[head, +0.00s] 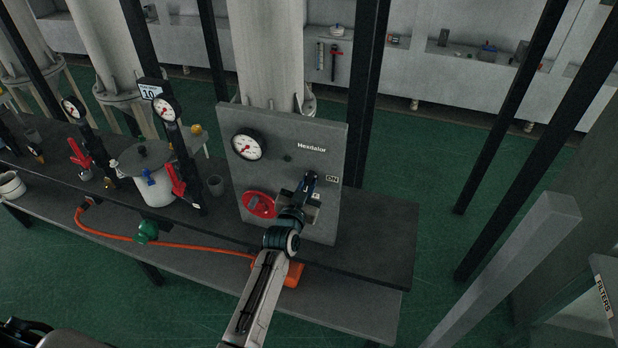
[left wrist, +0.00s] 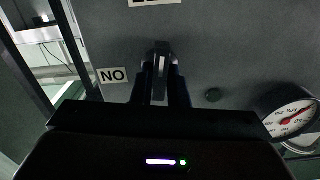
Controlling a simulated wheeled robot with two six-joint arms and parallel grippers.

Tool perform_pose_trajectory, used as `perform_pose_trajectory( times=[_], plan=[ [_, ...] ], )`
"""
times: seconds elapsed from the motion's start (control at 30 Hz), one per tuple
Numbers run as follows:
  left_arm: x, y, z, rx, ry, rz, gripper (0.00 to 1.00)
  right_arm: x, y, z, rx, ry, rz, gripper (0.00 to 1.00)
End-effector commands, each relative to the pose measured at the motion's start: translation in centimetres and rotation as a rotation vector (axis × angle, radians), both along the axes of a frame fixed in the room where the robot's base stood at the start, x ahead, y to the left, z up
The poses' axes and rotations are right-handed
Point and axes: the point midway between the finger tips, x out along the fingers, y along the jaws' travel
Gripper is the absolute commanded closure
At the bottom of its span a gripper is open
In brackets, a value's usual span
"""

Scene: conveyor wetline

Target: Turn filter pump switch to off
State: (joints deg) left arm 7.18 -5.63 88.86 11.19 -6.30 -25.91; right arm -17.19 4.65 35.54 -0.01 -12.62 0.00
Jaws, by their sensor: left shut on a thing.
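The filter pump switch (left wrist: 161,66) is on a grey upright panel (head: 297,133), beside an ON label (head: 332,178). My left gripper (head: 311,183) is at the switch and hides most of it in the head view. In the left wrist view, my left gripper's dark fingers (left wrist: 160,80) are shut on the switch's lever, a narrow piece with a pale face. The ON label (left wrist: 113,75) appears upside down there, to the left of the fingers. The exact lever angle is hard to tell. My right gripper is not in view.
The panel also carries a dial gauge (head: 249,144) and a red handwheel (head: 260,204), close left of my left arm. An orange hose (head: 180,245) runs along the bench. Red-handled valves and a lidded pot (head: 152,176) stand farther left. The bench's right end (head: 385,225) is clear.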

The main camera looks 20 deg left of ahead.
Motion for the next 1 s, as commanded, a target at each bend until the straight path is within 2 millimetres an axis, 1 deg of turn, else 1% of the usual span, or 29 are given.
perform_pose_trajectory(
  times=[0.13, 0.17, 0.23, 0.27, 0.57, 0.67, 1.0],
  plan=[
    [0.0, 0.0, -0.1, -0.115, 0.005, 0.0, 1.0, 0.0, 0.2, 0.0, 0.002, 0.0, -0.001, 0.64],
    [0.0, 0.0, -0.1, -0.111, 0.005, 0.0, 0.8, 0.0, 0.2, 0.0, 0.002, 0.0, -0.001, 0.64],
    [0.0, 0.0, -0.1, -0.107, 0.005, 0.0, 0.67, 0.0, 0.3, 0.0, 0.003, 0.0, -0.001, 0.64],
    [0.0, 0.0, -0.1, -0.107, 0.005, 0.0, 0.65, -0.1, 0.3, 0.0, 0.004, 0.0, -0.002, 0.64],
    [-0.2, 0.0, -0.1, -0.105, 0.005, 0.0, 0.65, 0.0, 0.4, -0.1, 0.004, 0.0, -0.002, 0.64],
    [-1.0, 0.0, -0.1, -0.105, 0.005, 0.0, 0.65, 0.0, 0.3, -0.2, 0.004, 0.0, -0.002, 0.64],
    [-4.5, 0.1, -0.2, -0.104, 0.004, 0.0, 0.65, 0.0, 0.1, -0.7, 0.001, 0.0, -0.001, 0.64]
  ],
)
